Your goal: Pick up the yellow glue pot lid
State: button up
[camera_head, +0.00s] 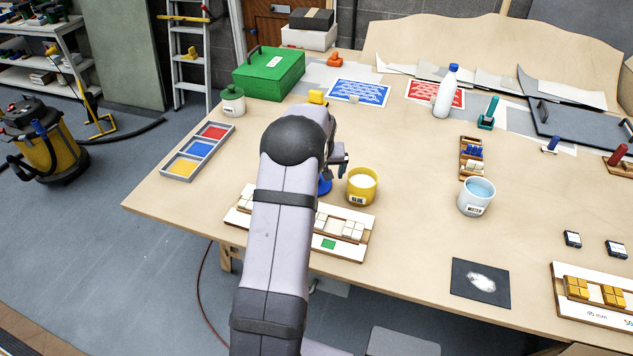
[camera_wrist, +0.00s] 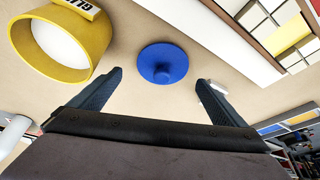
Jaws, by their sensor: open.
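The yellow glue pot (camera_head: 362,187) stands on the table without a lid on it, with pale glue inside and a "GLUE" label. It also shows in the wrist view (camera_wrist: 88,45) at upper left. A round blue lid (camera_wrist: 163,63) with a knob lies flat on the table beside the pot; no yellow lid shows. In the head view the blue lid (camera_head: 324,187) is partly hidden by my arm. My gripper (camera_wrist: 160,80) is open and empty, with the blue lid ahead and between the lines of its fingers. The gripper (camera_head: 338,160) is largely hidden in the head view.
A white tile panel (camera_head: 360,243) lies near the table's front edge, close to the lid. A water pot (camera_head: 476,197) and a wooden tile tray (camera_head: 464,168) stand to the right. A three-colour tray (camera_head: 197,151) is at left. Bare table lies right of the glue pot.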

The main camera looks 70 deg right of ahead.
jog(key=shift+w+p+x, duration=0.1)
jog(key=shift+p+x, duration=0.25)
jog(key=shift+x, duration=0.55)
jog(key=shift+w+p+x, duration=0.15)
jog(key=shift+p+x, duration=0.2)
jog(key=shift+x, duration=0.55)
jog(key=shift+s, duration=0.1)
jog(key=c, duration=1.1)
